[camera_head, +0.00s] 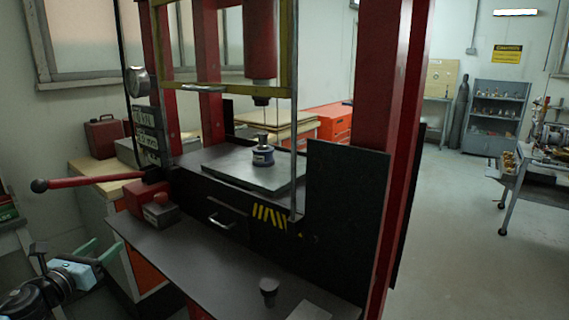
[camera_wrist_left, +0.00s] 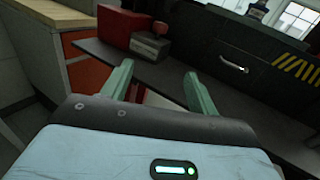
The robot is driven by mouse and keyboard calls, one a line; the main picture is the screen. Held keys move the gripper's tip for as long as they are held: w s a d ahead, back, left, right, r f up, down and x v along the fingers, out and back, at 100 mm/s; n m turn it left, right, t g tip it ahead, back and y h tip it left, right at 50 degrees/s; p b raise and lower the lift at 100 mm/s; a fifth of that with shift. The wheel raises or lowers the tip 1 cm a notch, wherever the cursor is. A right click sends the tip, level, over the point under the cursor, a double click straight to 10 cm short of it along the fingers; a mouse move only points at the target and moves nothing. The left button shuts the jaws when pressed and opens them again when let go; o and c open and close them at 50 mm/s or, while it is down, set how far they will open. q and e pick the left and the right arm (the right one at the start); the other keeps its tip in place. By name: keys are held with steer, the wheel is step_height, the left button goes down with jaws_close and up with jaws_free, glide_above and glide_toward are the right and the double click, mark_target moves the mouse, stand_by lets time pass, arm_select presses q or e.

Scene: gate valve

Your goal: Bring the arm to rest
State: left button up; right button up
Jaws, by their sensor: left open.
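My left arm comes in at the lower left of the head view. Its gripper (camera_head: 98,248) has green fingers spread apart with nothing between them. It is left of the grey shelf (camera_head: 185,258) in front of the red press. The wrist view shows the same open gripper (camera_wrist_left: 160,84), with the shelf edge and an orange-red cabinet front beyond the fingers. The press holds a small blue-and-dark part (camera_head: 263,155) on its grey plate, well away from the gripper. My right gripper is not in view.
A red lever (camera_head: 95,181) with a dark knob sticks out left above my gripper. A small red box (camera_head: 161,212) sits at the shelf's left end; a dark knob-like part (camera_head: 268,288) stands at its front. Open floor (camera_head: 470,230) lies to the right.

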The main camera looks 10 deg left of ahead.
arm_select(q)
steer(key=s+d+f+n+g, duration=0.1)
steer(key=s+d+f+n, duration=0.35)
steer(key=f, duration=0.35)
steer(key=s+d+f+n+g, duration=0.2)
steer(key=s+d+f+n, duration=0.3)
steer(key=f, duration=0.3)
steer(key=s+d+f+n+g, duration=0.1)
steer(key=s+d+f+n, duration=0.4)
steer(key=f, duration=0.4)
steer(key=s+d+f+n+g, duration=0.1)
steer(key=s+d+f+n, duration=0.2)
steer(key=s+d+n, duration=0.3)
steer(key=s+d+f+n+g+h, duration=0.1)
steer(key=s+d+f+n+g, duration=0.1)
steer(key=s+d+n, duration=0.4)
steer(key=s+d+f+n+g, duration=0.2)
steer(key=s+d+f+n, duration=0.3)
steer(key=s+d+n, duration=0.1)
steer(key=shift+s+d+n+h, duration=0.35)
steer(key=shift+s+n, duration=0.2)
steer(key=shift+s, duration=0.65)
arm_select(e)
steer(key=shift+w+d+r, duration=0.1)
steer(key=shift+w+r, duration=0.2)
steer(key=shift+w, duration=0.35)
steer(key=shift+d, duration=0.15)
